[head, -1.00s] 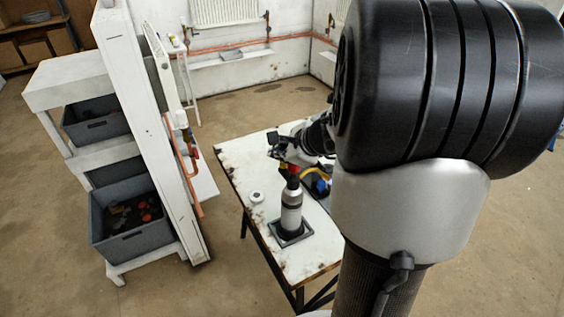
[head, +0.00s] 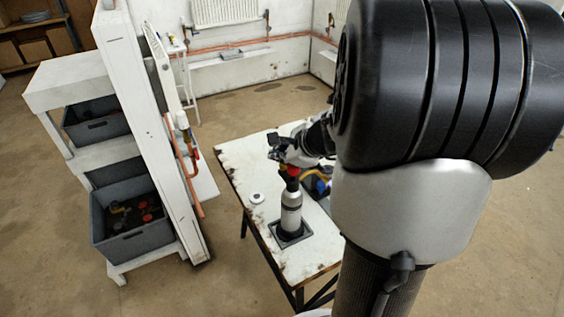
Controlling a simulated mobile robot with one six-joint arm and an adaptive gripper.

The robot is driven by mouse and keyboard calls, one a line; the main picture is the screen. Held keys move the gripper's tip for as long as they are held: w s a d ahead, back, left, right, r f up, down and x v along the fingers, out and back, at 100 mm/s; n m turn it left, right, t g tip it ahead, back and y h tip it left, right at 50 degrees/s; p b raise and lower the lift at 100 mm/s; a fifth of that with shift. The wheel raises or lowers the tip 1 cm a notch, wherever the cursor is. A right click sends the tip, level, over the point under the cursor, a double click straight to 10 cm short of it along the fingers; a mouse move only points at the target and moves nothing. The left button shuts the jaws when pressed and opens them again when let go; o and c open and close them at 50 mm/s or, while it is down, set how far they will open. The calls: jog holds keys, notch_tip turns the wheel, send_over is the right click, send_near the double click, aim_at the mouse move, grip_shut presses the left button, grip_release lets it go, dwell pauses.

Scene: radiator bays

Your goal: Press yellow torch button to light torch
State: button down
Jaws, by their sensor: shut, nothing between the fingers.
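The yellow button cannot be made out; a yellow curved part (head: 318,176) shows behind the torch, partly hidden by my arm. No flame shows.
A small white round object (head: 257,198) lies on the table left of the torch. A white panel with copper pipes (head: 186,165) stands further left, beside shelves with grey bins (head: 135,240). The table's left part is mostly clear.

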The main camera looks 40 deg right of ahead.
aim_at(280, 166)
jog(key=shift+r, duration=0.1)
notch_tip(280, 166, up, 5)
jog(key=p, duration=0.4)
jog(key=shift+w+r+p, duration=0.1)
jog(key=shift+p, duration=0.2)
dwell(0.4)
